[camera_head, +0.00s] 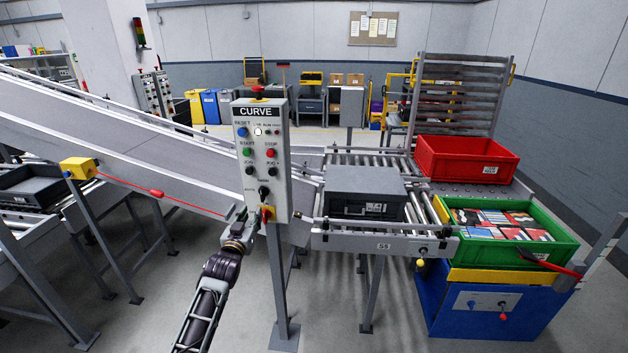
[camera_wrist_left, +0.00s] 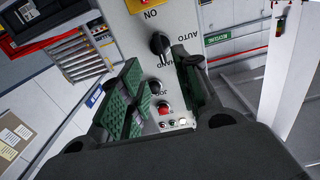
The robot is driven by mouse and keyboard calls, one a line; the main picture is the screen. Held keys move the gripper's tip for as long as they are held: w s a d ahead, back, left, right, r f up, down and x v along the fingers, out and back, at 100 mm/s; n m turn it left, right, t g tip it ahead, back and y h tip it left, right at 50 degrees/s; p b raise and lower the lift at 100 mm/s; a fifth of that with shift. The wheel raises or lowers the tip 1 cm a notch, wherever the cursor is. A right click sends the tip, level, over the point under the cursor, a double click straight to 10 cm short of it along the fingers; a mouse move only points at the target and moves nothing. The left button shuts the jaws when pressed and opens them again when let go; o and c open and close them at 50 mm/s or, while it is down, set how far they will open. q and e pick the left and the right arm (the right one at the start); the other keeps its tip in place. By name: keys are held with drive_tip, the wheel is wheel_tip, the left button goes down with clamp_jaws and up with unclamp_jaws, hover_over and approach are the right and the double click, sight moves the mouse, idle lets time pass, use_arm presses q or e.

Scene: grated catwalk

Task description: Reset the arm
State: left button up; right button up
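My left arm reaches up from the bottom of the head view, and its gripper (camera_head: 250,218) is at the lower left of the CURVE control panel (camera_head: 262,160). In the left wrist view the fingers (camera_wrist_left: 160,85) with green ribbed pads are apart, with nothing held between them. The panel face (camera_wrist_left: 135,25) shows behind and between them, with a black rotary knob (camera_wrist_left: 159,43) and a red button (camera_wrist_left: 163,107). I cannot tell whether a fingertip touches the panel. My right gripper is in neither view.
The panel's post (camera_head: 278,285) stands in front of the conveyor. A grey tote (camera_head: 365,190) sits on the rollers. A red crate (camera_head: 465,160) and a green crate (camera_head: 558,250) with flat items are at the right. A red pull cord (camera_head: 157,193) runs left.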

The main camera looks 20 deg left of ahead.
use_arm(q)
drive_tip(key=shift+r+m, duration=0.1)
drive_tip(key=shift+m, duration=0.2)
